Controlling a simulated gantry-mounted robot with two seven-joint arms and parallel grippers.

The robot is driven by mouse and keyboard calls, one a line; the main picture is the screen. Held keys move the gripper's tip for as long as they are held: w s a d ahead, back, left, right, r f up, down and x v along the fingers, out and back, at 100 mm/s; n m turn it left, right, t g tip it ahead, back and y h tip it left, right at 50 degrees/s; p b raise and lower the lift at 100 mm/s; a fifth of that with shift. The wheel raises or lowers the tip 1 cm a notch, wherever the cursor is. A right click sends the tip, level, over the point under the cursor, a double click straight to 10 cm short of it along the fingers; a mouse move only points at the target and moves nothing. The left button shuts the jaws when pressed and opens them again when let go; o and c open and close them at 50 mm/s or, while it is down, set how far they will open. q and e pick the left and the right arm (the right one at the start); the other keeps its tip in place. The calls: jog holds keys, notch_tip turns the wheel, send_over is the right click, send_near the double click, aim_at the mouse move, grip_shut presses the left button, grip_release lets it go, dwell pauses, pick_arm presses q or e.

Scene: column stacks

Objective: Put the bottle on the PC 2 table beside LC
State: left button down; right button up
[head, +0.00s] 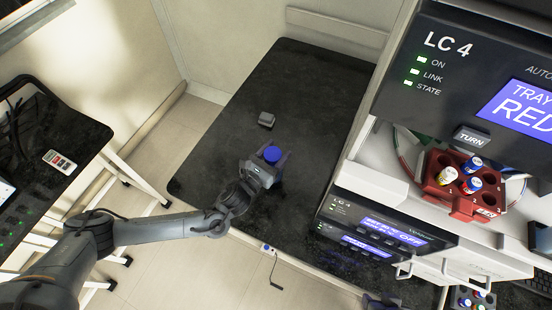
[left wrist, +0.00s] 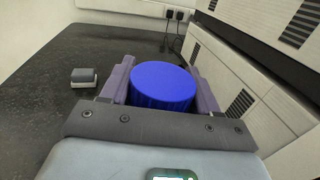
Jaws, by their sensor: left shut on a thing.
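The bottle's blue cap (head: 271,154) shows between the fingers of my left gripper (head: 270,160) in the head view. In the left wrist view the wide blue cap (left wrist: 162,86) sits between both fingers of the left gripper (left wrist: 161,92), which is shut on it. The bottle's body below the cap is hidden. The gripper is over the dark table (head: 310,85), left of the LC 4 stack (head: 452,45). I cannot tell whether the bottle touches the table top. My right gripper is not clearly in view.
A small grey block (head: 266,119) lies on the dark table behind the gripper. A red tray (head: 465,180) with several capped vials sits in the LC 4 opening. A second dark table (head: 55,135) with a remote (head: 59,161) stands at left. The dark table's back half is clear.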

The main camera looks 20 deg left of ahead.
pick_arm(q)
jog(key=shift+f+b, duration=0.5)
jog(key=shift+f, duration=1.4)
jog(key=shift+f, duration=0.2)
jog(key=shift+c, duration=1.3)
grip_release()
